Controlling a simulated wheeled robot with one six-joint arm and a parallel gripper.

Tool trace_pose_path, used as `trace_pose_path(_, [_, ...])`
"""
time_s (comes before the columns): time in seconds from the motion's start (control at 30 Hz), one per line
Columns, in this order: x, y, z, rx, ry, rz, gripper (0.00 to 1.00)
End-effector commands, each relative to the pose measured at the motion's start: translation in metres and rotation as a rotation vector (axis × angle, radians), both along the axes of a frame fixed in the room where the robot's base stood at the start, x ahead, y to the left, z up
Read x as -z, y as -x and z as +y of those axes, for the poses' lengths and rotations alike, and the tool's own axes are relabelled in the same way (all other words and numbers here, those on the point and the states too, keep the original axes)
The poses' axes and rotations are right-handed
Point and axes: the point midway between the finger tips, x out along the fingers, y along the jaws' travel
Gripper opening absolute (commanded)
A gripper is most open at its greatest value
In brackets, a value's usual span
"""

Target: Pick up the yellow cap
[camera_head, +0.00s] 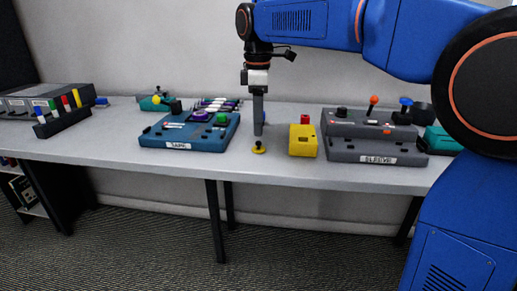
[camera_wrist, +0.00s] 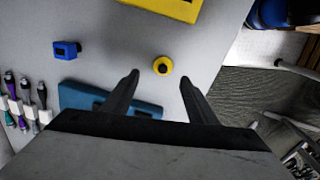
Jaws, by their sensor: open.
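The yellow cap (camera_head: 259,149), a small round piece with a dark centre, sits on the grey table near its front edge. It also shows in the wrist view (camera_wrist: 162,66), just beyond the fingertips and between their lines. My gripper (camera_head: 258,132) points down above and slightly behind the cap in the head view. In the wrist view my gripper (camera_wrist: 160,79) has its two dark fingers spread wide with nothing between them. The exact height of the fingertips over the cap is hard to tell.
A yellow box (camera_head: 303,141) stands close right of the cap. A blue tray (camera_head: 170,143) lies left, a grey tray (camera_head: 372,151) right. A small blue block (camera_wrist: 66,50) lies nearby. The table's front edge (camera_head: 262,181) is close; bare table surrounds the cap.

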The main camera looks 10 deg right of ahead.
Motion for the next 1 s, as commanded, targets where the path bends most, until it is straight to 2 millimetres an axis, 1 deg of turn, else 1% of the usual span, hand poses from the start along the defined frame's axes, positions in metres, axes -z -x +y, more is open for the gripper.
trace_pose_path(0.1, [0.011,0.000,0.000,0.000,0.001,0.001,0.53])
trace_pose_path(0.27, [0.018,0.000,0.000,0.000,0.000,0.000,0.53])
trace_pose_path(0.47, [0.044,0.005,-0.002,0.000,0.001,0.002,0.53])
trace_pose_path(0.6, [0.060,0.004,-0.002,0.000,0.001,0.001,0.53])
trace_pose_path(0.73, [0.066,0.003,-0.002,0.000,0.000,0.000,0.53])
trace_pose_path(0.93, [0.066,0.003,-0.002,0.000,0.000,0.000,0.53])
trace_pose_path(0.97, [0.066,0.003,-0.002,0.000,0.000,0.000,0.50])
trace_pose_path(1.0, [0.066,0.003,-0.002,0.000,0.000,0.000,0.41])
